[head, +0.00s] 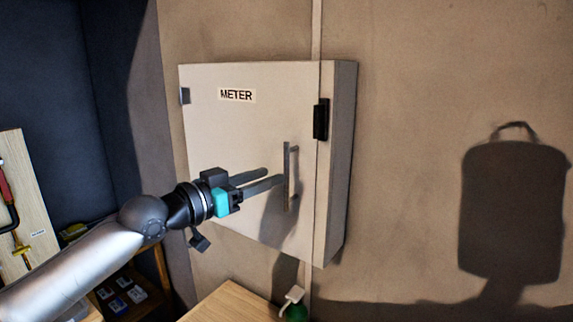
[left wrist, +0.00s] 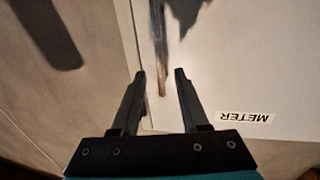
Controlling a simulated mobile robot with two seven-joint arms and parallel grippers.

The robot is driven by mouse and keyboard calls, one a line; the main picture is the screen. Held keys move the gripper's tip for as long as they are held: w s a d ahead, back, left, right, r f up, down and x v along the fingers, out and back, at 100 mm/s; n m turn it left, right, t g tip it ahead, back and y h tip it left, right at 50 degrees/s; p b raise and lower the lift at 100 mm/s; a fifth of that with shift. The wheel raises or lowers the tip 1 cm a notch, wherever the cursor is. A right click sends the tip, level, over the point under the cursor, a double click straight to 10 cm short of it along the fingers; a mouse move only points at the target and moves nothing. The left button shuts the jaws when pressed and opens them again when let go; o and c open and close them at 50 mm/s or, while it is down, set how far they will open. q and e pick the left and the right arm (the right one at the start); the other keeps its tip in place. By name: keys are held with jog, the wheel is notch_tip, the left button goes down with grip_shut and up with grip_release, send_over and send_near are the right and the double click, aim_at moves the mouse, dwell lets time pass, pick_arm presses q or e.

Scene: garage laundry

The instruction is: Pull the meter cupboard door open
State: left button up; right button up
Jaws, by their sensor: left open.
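The meter cupboard (head: 340,150) is a pale box on the wall. Its door (head: 225,130) bears a METER label (head: 237,95) and looks shut. A vertical grey bar handle (head: 287,180) stands near the door's right edge. My left gripper (head: 274,176) is open, its fingers pointing at the handle from the left. In the left wrist view the handle (left wrist: 158,45) runs down to the gap between the fingertips (left wrist: 160,74). I cannot tell whether the fingers reach around it; nothing looks gripped. My right gripper is out of view.
A black latch-like block (head: 321,119) sits on the cupboard's right front edge. A wooden surface (head: 235,303) with a green item (head: 294,311) is below. A tool board (head: 28,215) and shelves are at left. The wall right of the cupboard is clear.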

aim_at(287, 201)
pick_arm(q)
jog(key=shift+p+x, duration=0.45)
jog(key=shift+x, duration=2.65)
grip_shut()
